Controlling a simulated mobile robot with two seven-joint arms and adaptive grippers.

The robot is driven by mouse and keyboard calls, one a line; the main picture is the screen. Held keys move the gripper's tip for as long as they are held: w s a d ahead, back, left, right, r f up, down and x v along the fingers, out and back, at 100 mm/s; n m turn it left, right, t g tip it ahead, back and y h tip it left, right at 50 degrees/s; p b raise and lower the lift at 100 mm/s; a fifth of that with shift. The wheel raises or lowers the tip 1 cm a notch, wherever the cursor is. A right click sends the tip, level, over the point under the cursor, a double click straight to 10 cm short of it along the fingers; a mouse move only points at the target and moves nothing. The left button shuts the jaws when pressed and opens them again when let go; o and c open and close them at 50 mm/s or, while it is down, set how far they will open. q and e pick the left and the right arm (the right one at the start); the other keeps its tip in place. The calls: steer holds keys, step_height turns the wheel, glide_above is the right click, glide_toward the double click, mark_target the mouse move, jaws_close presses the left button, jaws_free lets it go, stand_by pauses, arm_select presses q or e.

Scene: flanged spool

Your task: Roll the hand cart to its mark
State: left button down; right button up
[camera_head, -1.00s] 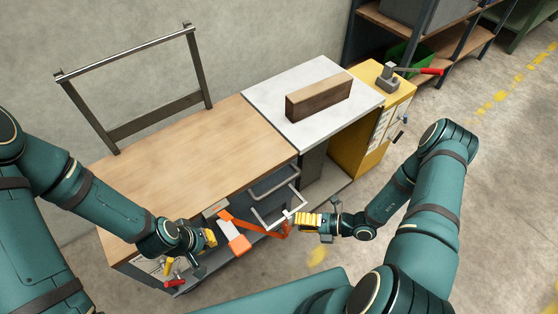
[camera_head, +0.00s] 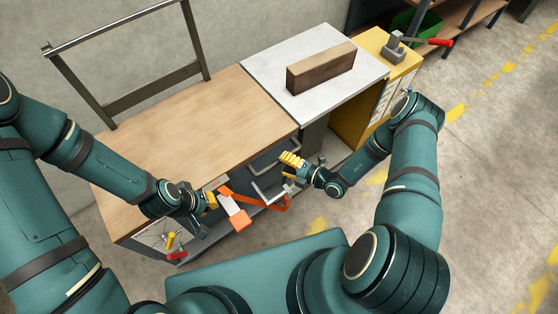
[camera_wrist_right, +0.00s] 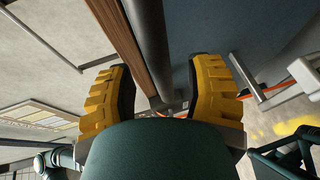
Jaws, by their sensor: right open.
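A long unit with a wooden top (camera_head: 190,130) has a dark tubular frame (camera_head: 125,35) standing at its back left; I cannot tell for sure which piece is the hand cart. Metal loop handles (camera_head: 270,186) and an orange part (camera_head: 238,217) sit at its front. My right gripper (camera_head: 291,160) is just in front of the unit, near its right end and the loop handles. In the right wrist view its yellow fingers (camera_wrist_right: 160,95) are apart, with a dark round bar (camera_wrist_right: 148,40) beyond the gap. My left gripper (camera_head: 211,201) is at the front edge; its finger gap is hidden.
Shelving stands at the back right. Concrete floor with broken yellow markings (camera_head: 456,112) is clear on the right.

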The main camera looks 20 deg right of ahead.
steer(key=shift+x, duration=1.35)
jaws_close()
